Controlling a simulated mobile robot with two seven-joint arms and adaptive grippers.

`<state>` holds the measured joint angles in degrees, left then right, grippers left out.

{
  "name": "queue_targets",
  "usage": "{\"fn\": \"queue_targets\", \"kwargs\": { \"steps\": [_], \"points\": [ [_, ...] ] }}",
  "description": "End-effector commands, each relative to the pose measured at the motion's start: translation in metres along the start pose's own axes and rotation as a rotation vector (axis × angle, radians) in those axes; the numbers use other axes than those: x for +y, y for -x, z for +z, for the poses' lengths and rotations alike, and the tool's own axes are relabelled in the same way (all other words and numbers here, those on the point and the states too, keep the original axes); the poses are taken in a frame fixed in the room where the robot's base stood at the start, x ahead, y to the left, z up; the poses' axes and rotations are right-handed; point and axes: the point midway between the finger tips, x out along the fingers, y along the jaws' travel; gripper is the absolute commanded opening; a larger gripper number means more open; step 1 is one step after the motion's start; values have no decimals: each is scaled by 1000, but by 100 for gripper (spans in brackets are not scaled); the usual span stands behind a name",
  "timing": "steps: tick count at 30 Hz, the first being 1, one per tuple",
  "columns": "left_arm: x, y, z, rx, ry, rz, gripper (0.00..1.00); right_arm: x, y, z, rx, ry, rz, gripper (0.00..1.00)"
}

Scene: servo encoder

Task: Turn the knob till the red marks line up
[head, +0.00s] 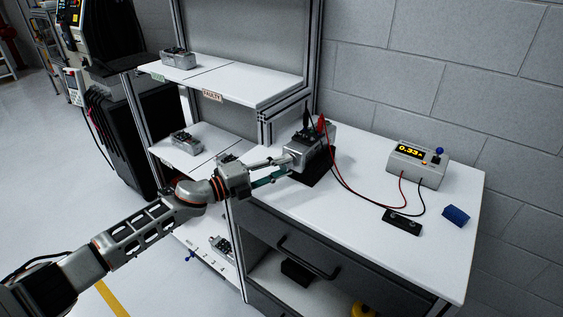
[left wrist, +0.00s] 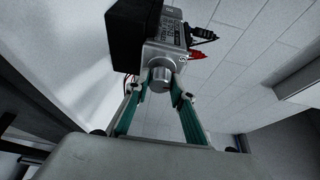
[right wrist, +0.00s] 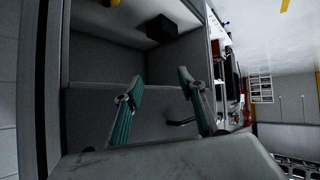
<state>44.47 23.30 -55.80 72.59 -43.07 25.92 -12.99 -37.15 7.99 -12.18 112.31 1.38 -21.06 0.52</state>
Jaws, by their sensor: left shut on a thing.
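I cannot make out the red marks. My right gripper (right wrist: 160,95) shows only in the right wrist view, open and empty, in front of the bench's drawers and shelf.
A black piece (head: 402,222) and a blue block (head: 456,215) lie nearby. A shelf rack (head: 255,88) with similar units stands at the left.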

Motion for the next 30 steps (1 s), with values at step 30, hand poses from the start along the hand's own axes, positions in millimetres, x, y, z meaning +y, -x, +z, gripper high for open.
{"fn": "queue_targets", "kwargs": {
  "steps": [30],
  "points": [
    [0,0,0,0,-144,61,40,10,7,8,-38,-4,18,40]
  ]
}}
